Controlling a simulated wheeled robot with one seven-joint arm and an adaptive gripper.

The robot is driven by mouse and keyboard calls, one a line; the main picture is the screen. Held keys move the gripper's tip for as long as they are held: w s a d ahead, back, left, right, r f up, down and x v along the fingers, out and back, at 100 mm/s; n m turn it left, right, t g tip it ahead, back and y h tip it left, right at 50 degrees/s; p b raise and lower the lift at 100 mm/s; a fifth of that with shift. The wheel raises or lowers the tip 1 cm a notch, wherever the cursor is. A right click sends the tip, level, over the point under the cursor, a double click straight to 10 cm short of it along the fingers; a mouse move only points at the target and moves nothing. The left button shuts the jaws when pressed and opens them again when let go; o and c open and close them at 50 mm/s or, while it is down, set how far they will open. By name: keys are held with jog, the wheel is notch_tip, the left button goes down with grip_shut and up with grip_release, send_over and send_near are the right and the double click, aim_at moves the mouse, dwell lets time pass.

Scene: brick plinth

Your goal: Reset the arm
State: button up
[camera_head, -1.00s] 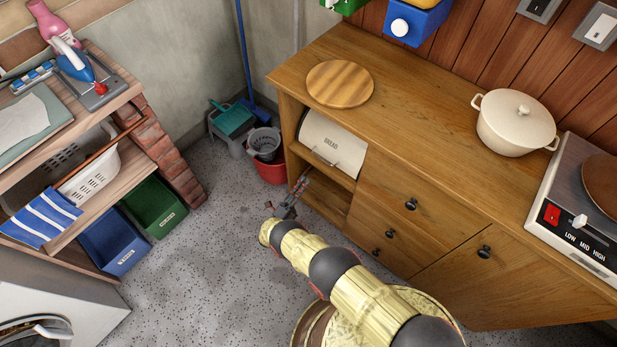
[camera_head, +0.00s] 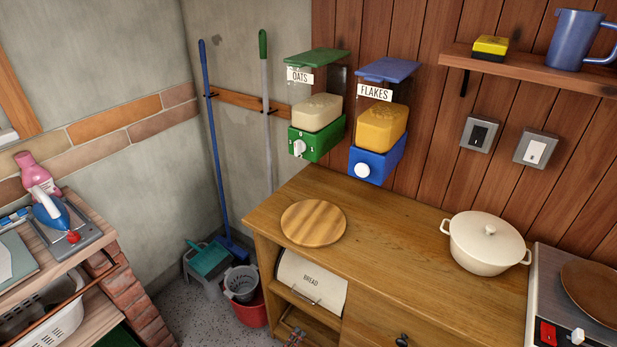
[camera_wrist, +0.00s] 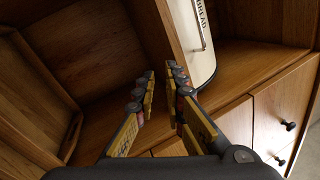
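My gripper (camera_wrist: 161,72) points toward the open shelves of the wooden cabinet (camera_wrist: 75,75) in the wrist view. Its two fingers stand apart with nothing between them, so it is open and empty. A cream bread bin (camera_wrist: 200,50) is just beyond the right finger, on the shelf. The rest of my arm is out of that view.
The cabinet top (camera_head: 385,240) holds a round wooden board (camera_head: 313,223) and a cream pot (camera_head: 487,243). Oats (camera_head: 316,125) and flakes (camera_head: 378,135) dispensers hang above. A red bucket (camera_head: 250,312) stands left of the cabinet. Drawer knobs (camera_wrist: 290,126) stick out at the right.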

jog(key=s+d+f+m+g+h, duration=0.1)
jog(key=s+d+f+m+g, duration=0.3)
jog(key=d, duration=0.2)
jog(key=s+d+r+m+g, duration=0.2)
jog(key=d+r+m+g, duration=0.1)
jog(key=r+m+g, duration=0.6)
jog(key=s+d+r+m+g+y+p, duration=0.1)
jog(key=s+r+m+g+y, duration=0.15)
jog(key=r+m, duration=0.7)
jog(key=s+d+r+m+g+y+p, duration=0.15)
jog(key=s+r+m+y, duration=0.3)
jog(key=r, duration=1.05)
jog(key=s+d+r+m+g+y+p, duration=0.1)
jog(key=s+r+m+g+y, duration=0.2)
jog(key=r+m, duration=0.65)
jog(key=s+d+r+m+t+y+p, duration=0.1)
jog(key=s+d+r+m+t, duration=0.1)
jog(key=r, duration=0.8)
jog(key=s+d+r+m+t+y+p, duration=0.1)
jog(key=s+d+r, duration=0.4)
jog(key=r, duration=0.5)
jog(key=s+d+r+m+t+y+p, duration=0.1)
jog(key=s+d+r+m+t+y, duration=0.1)
jog(key=r, duration=0.9)
jog(key=s+d+m+t, duration=0.1)
jog(key=s+d+t, duration=0.1)
jog(key=s+t, duration=0.1)
jog(key=shift+s+p, duration=0.3)
jog(key=shift+s, duration=0.15)
